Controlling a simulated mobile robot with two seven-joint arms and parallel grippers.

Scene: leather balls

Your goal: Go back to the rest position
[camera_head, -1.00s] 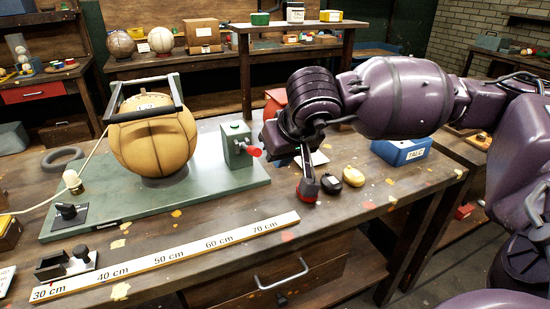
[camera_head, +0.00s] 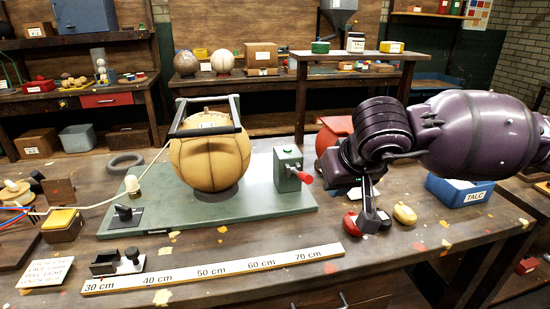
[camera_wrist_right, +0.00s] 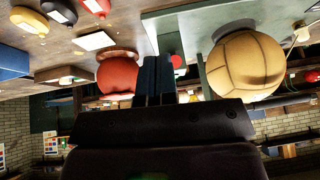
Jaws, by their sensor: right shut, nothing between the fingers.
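My right arm comes in from the right in the head view, its dark purple links above the bench's right part. Its gripper (camera_head: 335,182) is at the left end of the arm, over the bench beside the green box with a red knob (camera_head: 288,168). Its dark fingers (camera_wrist_right: 158,80) show in the right wrist view, pressed together with nothing between them. They lie in that picture between the red rounded object (camera_wrist_right: 116,75) and the tan leather ball (camera_wrist_right: 245,66). The ball also shows in the head view (camera_head: 208,162), on a green plate under a dark bar frame. My left gripper is not in view.
Small red (camera_head: 351,222) and yellow (camera_head: 404,214) objects lie below my right arm. A blue TALC box (camera_head: 458,191) stands right of them. A ruler strip (camera_head: 215,270) lies along the front. Shelves with balls and boxes stand behind.

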